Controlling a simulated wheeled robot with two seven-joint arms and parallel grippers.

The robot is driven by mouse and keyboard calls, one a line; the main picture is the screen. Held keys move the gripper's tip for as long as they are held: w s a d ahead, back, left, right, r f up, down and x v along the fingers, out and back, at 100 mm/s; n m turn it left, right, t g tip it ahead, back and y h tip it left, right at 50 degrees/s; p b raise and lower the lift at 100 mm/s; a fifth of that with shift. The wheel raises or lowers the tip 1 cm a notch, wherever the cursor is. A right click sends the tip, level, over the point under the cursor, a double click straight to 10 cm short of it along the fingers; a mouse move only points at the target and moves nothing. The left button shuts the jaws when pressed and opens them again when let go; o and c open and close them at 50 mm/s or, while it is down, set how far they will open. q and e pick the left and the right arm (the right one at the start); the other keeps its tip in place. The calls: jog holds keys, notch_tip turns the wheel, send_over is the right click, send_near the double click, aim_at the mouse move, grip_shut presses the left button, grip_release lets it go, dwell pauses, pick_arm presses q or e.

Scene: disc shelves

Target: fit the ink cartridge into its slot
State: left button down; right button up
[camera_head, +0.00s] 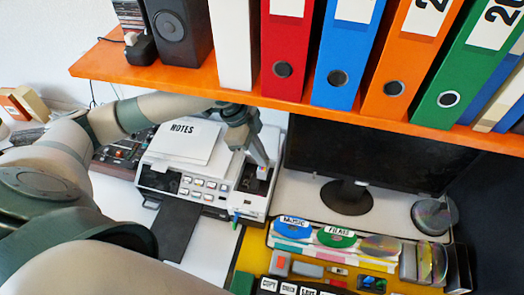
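The white printer (157,181) stands on the desk below the orange shelf, with a button panel on its front. A dark recess (250,185) lies open in its right part. My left gripper (261,160) reaches under the shelf and points down over this recess. A small light piece with blue and orange marks (262,171), possibly the ink cartridge, shows right at its fingertips. Whether the fingers hold it is too small to tell, and so is whether it sits in the slot. My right gripper is not in view.
The orange shelf (200,72) with binders and a speaker (182,30) hangs close above my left arm. A monitor (365,155) stands right of the printer. Discs and small items crowd the yellow mat (252,255) in front.

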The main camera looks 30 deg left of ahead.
aim_at(261, 168)
pick_arm(q)
jog(key=shift+r, duration=0.1)
dwell(0.5)
jog(key=shift+r+p, duration=0.1)
jog(key=shift+p, duration=0.55)
jog(key=shift+f+b, duration=0.3)
jog(key=shift+f, duration=0.2)
jog(key=shift+f+b, duration=0.8)
jog(key=shift+f, duration=2.05)
jog(key=shift+d+f+b, duration=0.15)
jog(key=shift+f+b, duration=0.05)
jog(key=shift+b, duration=0.3)
jog(key=shift+a, duration=0.3)
jog(key=shift+d, duration=0.2)
